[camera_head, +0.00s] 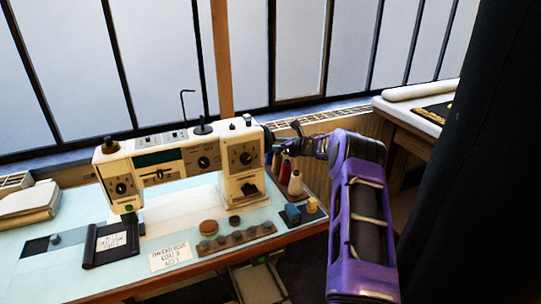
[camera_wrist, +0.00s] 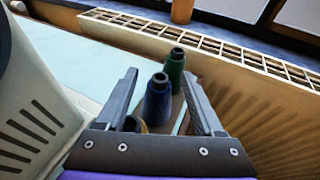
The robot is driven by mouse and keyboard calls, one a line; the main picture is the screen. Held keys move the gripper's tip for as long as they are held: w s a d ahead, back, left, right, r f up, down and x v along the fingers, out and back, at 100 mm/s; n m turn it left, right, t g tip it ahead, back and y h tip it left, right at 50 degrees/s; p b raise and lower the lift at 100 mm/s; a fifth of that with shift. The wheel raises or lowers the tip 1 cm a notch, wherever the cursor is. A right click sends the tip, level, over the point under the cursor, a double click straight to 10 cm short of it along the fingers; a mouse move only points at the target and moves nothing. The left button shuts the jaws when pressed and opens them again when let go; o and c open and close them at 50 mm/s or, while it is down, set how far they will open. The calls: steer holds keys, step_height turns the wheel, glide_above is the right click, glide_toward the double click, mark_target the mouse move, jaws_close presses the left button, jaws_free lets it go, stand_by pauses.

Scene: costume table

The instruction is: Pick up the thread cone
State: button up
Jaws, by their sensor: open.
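Several thread cones stand in a cluster at the right end of the sewing table. In the wrist view a dark blue thread cone (camera_wrist: 157,103) stands upright between my open fingers, with a green thread cone (camera_wrist: 175,66) behind it. In the head view a red cone (camera_head: 284,172) and a pale cone (camera_head: 295,184) stand below my gripper (camera_head: 277,138). It also shows in the wrist view (camera_wrist: 160,76), open and empty. I cannot tell whether a finger touches the blue cone.
A cream sewing machine (camera_head: 180,160) stands directly left of my gripper. A grated ledge (camera_wrist: 215,45) runs behind the cones. A wooden rack (camera_head: 235,240) and small blue and yellow items (camera_head: 292,213) lie in front. Another table (camera_head: 410,115) stands at right.

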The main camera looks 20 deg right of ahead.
jaws_close()
stand_by(1.3)
